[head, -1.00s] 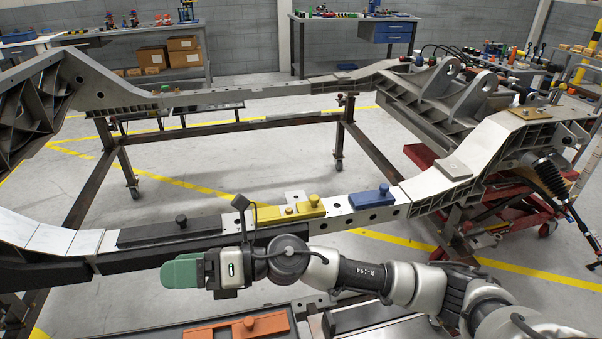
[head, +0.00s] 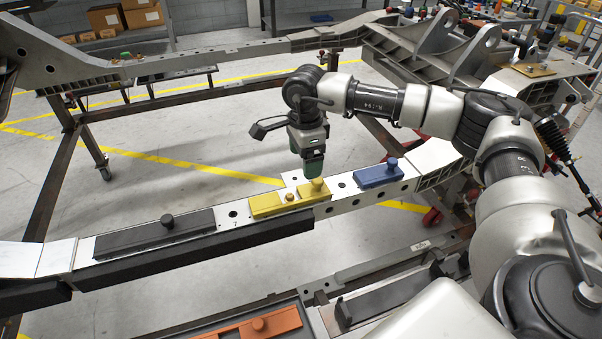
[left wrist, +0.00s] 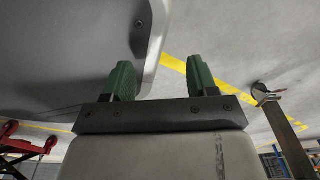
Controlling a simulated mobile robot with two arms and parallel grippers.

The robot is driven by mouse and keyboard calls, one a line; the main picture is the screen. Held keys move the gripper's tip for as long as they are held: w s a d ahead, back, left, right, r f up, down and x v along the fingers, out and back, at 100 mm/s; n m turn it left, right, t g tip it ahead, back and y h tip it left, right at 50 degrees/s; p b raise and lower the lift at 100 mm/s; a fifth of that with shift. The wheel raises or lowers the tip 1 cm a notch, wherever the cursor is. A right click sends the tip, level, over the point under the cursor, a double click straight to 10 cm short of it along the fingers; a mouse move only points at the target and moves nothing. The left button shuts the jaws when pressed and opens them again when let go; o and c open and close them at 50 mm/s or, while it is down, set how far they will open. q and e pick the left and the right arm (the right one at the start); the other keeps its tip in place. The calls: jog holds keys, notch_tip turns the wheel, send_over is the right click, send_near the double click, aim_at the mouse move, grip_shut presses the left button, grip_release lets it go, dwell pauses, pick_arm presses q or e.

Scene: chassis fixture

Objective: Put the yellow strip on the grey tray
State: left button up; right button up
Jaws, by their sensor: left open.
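The yellow strip (head: 267,206) lies on the near white beam of the chassis, between a black strip and a blue one. It has a small knob and a larger knob (head: 317,184). My right gripper (head: 308,170) points down just above and behind the larger knob, apparently apart from it; its green fingers overlap, so I cannot tell their opening. A dark grey tray (head: 283,304) with an orange strip in it shows at the bottom edge, partly cut off. My left gripper (left wrist: 160,70) shows only in the left wrist view, with its green fingers apart and nothing between them.
The black strip (head: 130,238) and the blue strip (head: 378,175) lie on the same beam. The orange strip (head: 258,328) is low in view. A grey curved surface (left wrist: 70,50) is close by the left gripper. Open floor lies behind the near beam.

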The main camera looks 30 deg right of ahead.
jog(key=b, duration=0.3)
send_over(304, 192)
notch_tip(304, 192, down, 4)
jog(key=shift+f, duration=0.2)
notch_tip(304, 192, down, 4)
jog(key=b, duration=0.2)
jog(key=shift+f+b, duration=0.2)
jog(key=shift+b, duration=0.2)
pick_arm(q)
jog(key=w+d+r+t, duration=0.1)
jog(key=w+d+r, duration=0.1)
jog(key=w+r, duration=1.1)
jog(key=shift+w+d+r, duration=0.3)
jog(key=shift+w, duration=0.9)
pick_arm(e)
jog(key=shift+f, duration=0.35)
pick_arm(q)
jog(key=shift+w+r+b, duration=0.1)
jog(key=shift+r+b, duration=0.1)
jog(key=shift+b, duration=0.1)
pick_arm(e)
jog(key=shift+f, duration=0.2)
jog(key=shift+f, duration=0.1)
pick_arm(q)
jog(key=shift+d+r, duration=0.1)
jog(key=shift+r, duration=0.2)
pick_arm(e)
jog(key=shift+f, duration=0.1)
pick_arm(q)
jog(key=shift+r, duration=0.1)
